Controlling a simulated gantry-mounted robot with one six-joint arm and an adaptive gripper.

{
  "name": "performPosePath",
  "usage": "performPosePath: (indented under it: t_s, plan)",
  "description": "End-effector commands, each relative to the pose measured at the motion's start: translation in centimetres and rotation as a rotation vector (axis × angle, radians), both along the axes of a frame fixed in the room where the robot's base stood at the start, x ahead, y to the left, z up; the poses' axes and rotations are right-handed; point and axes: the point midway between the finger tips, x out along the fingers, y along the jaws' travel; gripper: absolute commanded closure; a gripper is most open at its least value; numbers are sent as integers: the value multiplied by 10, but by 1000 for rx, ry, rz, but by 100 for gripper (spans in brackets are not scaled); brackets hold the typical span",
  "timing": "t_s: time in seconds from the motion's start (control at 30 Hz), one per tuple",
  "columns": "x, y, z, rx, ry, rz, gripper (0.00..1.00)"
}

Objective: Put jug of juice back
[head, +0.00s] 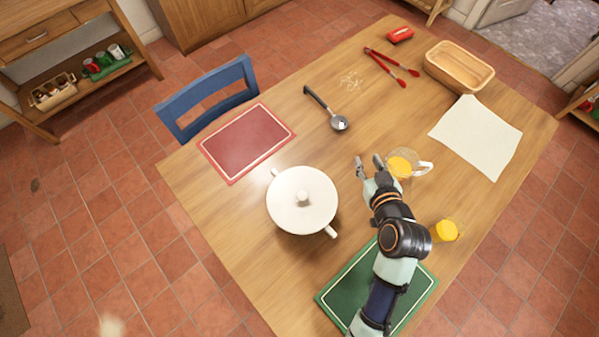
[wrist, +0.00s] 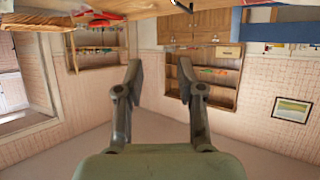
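A clear jug of orange juice (head: 400,166) stands upright on the wooden table, its handle on the right. A smaller glass of orange juice (head: 445,231) stands nearer the right edge. My gripper (head: 369,164) is just left of the jug in the head view, its fingers pointing away from the arm. The fingers are apart, and nothing shows between them in the wrist view (wrist: 160,75). The jug does not show in the wrist view. I cannot tell how high the gripper is above the table.
A white lidded pot (head: 302,200) stands left of my arm. A green mat (head: 335,298) lies under the arm. The table centre is mostly clear.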

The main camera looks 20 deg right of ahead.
Motion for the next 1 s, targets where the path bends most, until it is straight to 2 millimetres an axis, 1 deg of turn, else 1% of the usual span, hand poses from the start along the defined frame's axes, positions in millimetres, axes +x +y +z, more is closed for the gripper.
performPosePath:
  t_s: [0.03, 0.07, 0.1, 0.17, 0.2, 0.3, 0.4, 0.43, 0.7, 0.77, 0.87, 0.97, 1.0]
  plan:
    - [26, 59, 25, -13, 8, 99, 62]
    - [35, 91, 38, -15, 15, 141, 62]
    - [41, 133, 55, -15, 22, 191, 62]
    - [43, 188, 77, -10, 25, 248, 62]
    - [39, 217, 90, -4, 22, 274, 62]
    - [26, 269, 112, 18, 14, 314, 62]
    - [16, 292, 123, 35, 7, 328, 62]
    - [14, 294, 124, 38, 8, 328, 62]
    - [13, 295, 125, 41, 7, 328, 62]
    - [14, 295, 129, 41, 7, 328, 62]
    - [14, 295, 148, 41, 7, 328, 62]
    - [14, 295, 184, 41, 8, 327, 62]
    - [14, 295, 203, 41, 8, 327, 62]
